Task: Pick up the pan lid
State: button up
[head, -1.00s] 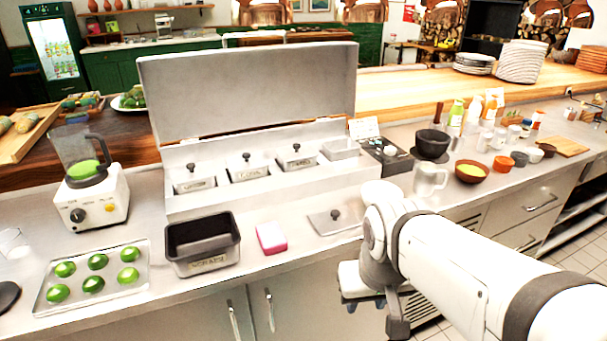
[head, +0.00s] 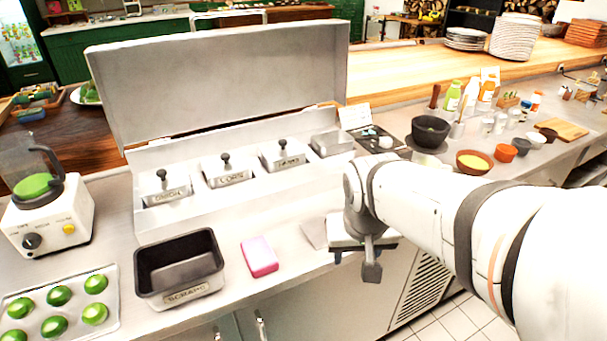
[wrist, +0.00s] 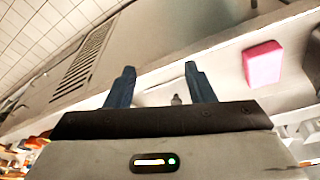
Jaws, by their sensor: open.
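The pan lid (head: 313,233) is a flat grey metal plate lying on the counter near its front edge, right of the pink sponge. My gripper hides most of it in the head view. In the wrist view a small dark knob (wrist: 177,100) shows between the fingers, just beyond the palm edge. My gripper (head: 362,252) is at the counter's front edge, beside and partly in front of the lid. In the wrist view its two blue fingers (wrist: 160,70) are apart with nothing clamped between them. Whether they touch the lid cannot be told.
A pink sponge (head: 260,256) and a dark scraps pan (head: 180,295) stand left of the lid. Behind is a steel station (head: 150,220) with lidded pans and a raised cover. A tray of limes (head: 110,322) is at the front left. Bowls and bottles stand at the right.

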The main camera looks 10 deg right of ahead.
jog(key=w+a+f+m+t+h+p, duration=0.15)
jog(key=w+m, duration=0.25)
jog(key=w, duration=1.1)
jog(key=p+x, duration=0.1)
jog(key=x, duration=0.6)
jog(key=shift+s+f, duration=0.1)
grip_shut()
